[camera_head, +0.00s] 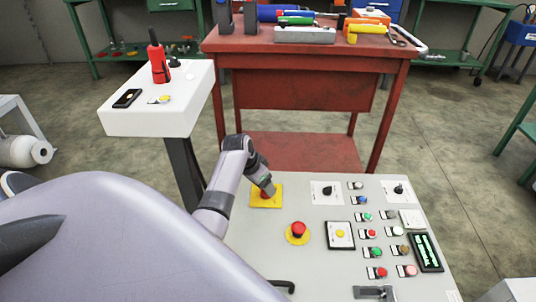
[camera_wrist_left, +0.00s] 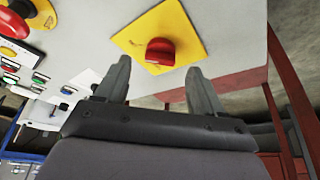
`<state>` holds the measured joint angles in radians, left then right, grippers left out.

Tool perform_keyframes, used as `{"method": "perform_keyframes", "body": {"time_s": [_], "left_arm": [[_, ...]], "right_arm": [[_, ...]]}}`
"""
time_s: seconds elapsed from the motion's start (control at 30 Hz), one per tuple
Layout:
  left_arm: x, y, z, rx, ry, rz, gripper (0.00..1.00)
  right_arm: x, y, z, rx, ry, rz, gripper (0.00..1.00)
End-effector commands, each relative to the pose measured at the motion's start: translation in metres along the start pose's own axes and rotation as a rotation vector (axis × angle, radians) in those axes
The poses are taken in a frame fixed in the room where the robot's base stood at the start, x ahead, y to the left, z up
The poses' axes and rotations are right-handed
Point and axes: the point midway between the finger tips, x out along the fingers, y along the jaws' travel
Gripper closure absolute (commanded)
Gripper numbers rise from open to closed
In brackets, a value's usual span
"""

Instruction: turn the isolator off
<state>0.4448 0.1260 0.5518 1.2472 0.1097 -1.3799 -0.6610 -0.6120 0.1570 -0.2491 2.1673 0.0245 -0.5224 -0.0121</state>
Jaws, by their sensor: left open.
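The isolator is a red knob on a square yellow plate (camera_head: 257,203) at the far left part of the control panel. In the head view my left gripper (camera_head: 268,188) is over the plate and hides most of the knob. In the left wrist view the red knob (camera_wrist_left: 160,52) shows whole on its yellow plate. My left gripper (camera_wrist_left: 158,70) is open there, with one finger to each side of the knob's near edge. It holds nothing; whether the fingers touch the knob I cannot tell. My right gripper is not in view.
A red emergency button (camera_head: 298,230) on a round yellow base stands close to the isolator. The grey panel (camera_head: 320,270) also carries black rotary switches, several coloured buttons and a small display (camera_head: 426,252). A red workbench (camera_head: 300,90) and a white stand (camera_head: 150,118) are behind.

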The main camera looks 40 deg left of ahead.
Motion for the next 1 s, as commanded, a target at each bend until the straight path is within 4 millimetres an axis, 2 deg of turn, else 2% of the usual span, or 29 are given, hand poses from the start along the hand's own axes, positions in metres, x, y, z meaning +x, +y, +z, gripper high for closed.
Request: {"method": "perform_keyframes", "body": {"time_s": [0.03,0.2,0.37,0.57,0.6,0.77,1.0], "left_arm": [[0.012,0.0,0.001,0.0,0.001,0.001,0.32],[0.029,0.0,0.0,-0.001,0.001,0.0,0.32],[0.034,0.0,0.0,-0.001,0.001,-0.001,0.32],[0.034,0.0,0.0,0.0,0.001,-0.002,0.32],[0.033,0.0,0.0,0.0,0.001,-0.002,0.35],[0.033,0.0,0.0,0.0,0.001,-0.002,0.87],[0.033,0.0,0.0,-0.009,0.001,-0.005,0.88]], "right_arm": [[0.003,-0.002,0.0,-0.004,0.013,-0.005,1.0],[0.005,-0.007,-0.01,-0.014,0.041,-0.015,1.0],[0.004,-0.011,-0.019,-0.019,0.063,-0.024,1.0],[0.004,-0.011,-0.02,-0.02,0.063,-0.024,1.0],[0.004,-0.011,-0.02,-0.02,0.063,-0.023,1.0],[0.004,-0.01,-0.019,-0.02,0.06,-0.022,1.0],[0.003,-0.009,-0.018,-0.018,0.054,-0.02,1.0]]}}
